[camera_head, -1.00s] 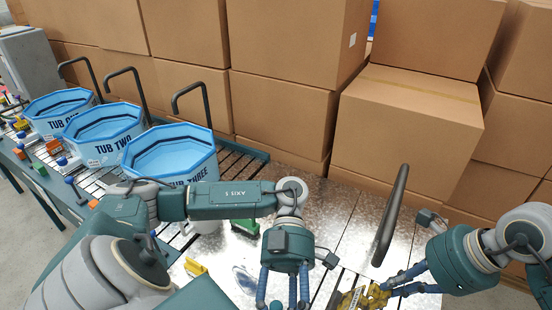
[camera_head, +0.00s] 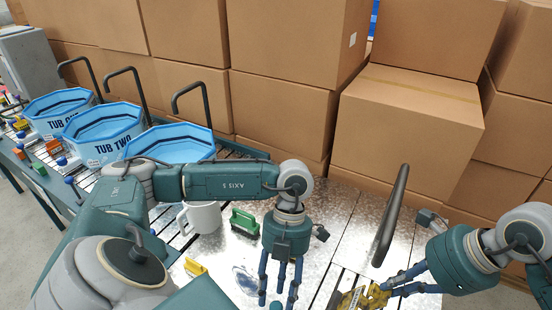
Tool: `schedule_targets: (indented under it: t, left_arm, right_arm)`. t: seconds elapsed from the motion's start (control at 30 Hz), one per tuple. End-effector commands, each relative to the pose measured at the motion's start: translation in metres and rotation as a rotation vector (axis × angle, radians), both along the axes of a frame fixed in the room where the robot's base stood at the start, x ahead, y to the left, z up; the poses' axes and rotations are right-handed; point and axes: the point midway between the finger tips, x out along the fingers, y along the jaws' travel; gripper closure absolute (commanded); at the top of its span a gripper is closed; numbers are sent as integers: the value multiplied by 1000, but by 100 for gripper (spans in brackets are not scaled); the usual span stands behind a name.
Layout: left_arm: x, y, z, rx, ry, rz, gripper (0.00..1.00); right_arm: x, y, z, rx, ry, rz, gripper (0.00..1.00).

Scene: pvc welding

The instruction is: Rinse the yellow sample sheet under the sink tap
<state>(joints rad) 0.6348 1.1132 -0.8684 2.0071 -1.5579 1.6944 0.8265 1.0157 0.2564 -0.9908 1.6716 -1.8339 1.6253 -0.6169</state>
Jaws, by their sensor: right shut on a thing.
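The yellow sample sheet (camera_head: 373,297) shows at the bottom edge of the head view, only partly in frame. My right gripper (camera_head: 386,288) is shut on it from the right. The dark sink tap (camera_head: 392,215) rises as a curved pipe just behind and above the sheet; they look apart, though depth is hard to judge. The sink basin is not clearly visible. My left gripper (camera_head: 279,291) points down over the metal worktop, left of the sheet, with its fingers apart and nothing seen between them.
A white mug (camera_head: 204,218), a green brush (camera_head: 244,221) and a yellow block (camera_head: 195,267) stand left of my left gripper. Blue tubs (camera_head: 106,134) with dark pipes line the left bench. Cardboard boxes (camera_head: 405,128) wall off the back. Some metal worktop (camera_head: 330,215) is bare.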

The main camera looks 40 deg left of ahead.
Motion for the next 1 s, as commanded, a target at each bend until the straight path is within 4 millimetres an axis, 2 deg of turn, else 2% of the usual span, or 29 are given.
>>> schedule_targets:
  t: [0.1,0.3,0.63,0.67,0.8,0.87,1.0]
  left_arm:
    - [-9,-5,-19,-2,3,-1,58]
    - [-15,-8,-36,0,0,-1,58]
    - [-16,-10,-39,-2,0,-1,58]
    - [-16,-9,-39,-2,0,-1,62]
    - [-16,-9,-39,-2,0,-1,90]
    - [-16,-10,-39,-3,0,-1,100]
    - [-16,-10,-39,-3,0,-1,100]
  right_arm:
    - [0,0,0,1,0,0,100]
    - [0,0,0,1,0,0,100]
    - [0,0,0,1,0,0,100]
    - [0,0,0,1,0,0,100]
    - [0,0,0,1,0,0,100]
    - [0,0,0,1,0,0,100]
    - [0,0,0,1,0,0,100]
